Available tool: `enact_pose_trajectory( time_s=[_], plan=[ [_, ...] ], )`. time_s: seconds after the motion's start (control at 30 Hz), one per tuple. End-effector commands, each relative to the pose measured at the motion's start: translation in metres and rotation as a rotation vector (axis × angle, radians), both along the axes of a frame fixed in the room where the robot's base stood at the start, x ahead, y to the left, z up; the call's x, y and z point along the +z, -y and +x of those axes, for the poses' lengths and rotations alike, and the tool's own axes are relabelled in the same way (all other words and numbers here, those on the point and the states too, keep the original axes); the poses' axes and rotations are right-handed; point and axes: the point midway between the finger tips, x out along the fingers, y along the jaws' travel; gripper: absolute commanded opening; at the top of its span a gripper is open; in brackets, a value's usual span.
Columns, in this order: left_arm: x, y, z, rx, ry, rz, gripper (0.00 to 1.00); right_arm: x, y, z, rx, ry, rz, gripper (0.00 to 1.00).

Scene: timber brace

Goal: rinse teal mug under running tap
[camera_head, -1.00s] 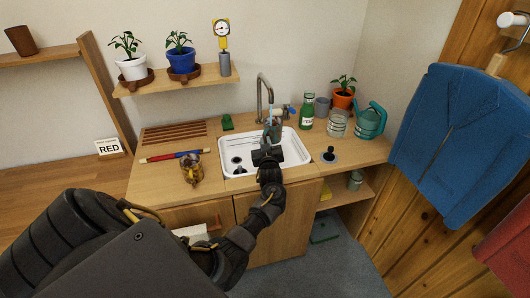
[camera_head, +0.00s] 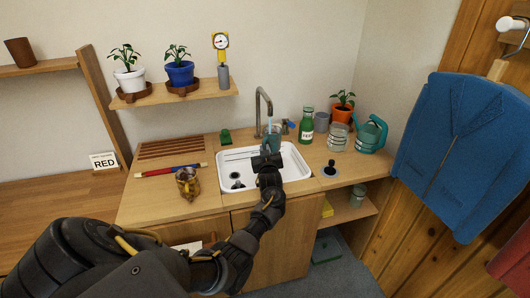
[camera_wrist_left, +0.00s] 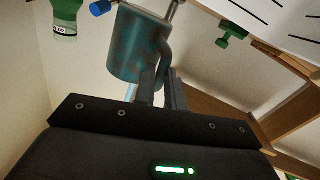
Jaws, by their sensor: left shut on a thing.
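The teal mug (camera_head: 273,142) is under the tap (camera_head: 262,108), above the white sink (camera_head: 232,160). A bluish stream of water shows between the spout and the mug. My left gripper (camera_head: 266,158) is shut on the mug, and hides part of it in the head view. In the left wrist view the mug (camera_wrist_left: 138,48) is large, with brownish patches on its teal wall. Its handle lies by the fingers of my left gripper (camera_wrist_left: 160,88). The inside of the mug is hidden. My right gripper is not in view.
A green bottle (camera_head: 307,127), a glass jar (camera_head: 337,137) and a teal watering can (camera_head: 370,135) stand right of the sink. A shelf with plants (camera_head: 180,92) hangs above.

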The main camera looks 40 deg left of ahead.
Motion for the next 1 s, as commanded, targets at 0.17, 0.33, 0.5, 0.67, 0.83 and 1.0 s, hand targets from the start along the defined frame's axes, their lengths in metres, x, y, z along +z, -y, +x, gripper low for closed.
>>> enact_pose_trajectory(
  time_s=[0.17, 0.33, 0.5, 0.67, 0.83, 1.0],
  plan=[
    [0.001, 0.000, 0.000, 0.000, 0.003, 0.002, 0.00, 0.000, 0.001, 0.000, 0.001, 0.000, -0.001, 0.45],
    [0.001, 0.001, 0.001, 0.000, 0.003, 0.002, 0.00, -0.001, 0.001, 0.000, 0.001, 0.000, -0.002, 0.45],
    [0.001, 0.006, 0.005, 0.000, 0.004, 0.002, 0.00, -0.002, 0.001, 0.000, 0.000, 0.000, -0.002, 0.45],
    [0.002, 0.010, 0.008, 0.000, 0.005, 0.001, 0.00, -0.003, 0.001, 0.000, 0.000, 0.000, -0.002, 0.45],
    [0.002, 0.010, 0.008, 0.000, 0.004, 0.002, 0.00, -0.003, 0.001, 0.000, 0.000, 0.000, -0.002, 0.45],
    [0.002, 0.009, 0.007, 0.000, 0.004, 0.002, 0.00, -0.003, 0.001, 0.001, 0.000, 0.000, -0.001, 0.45]
  ],
)
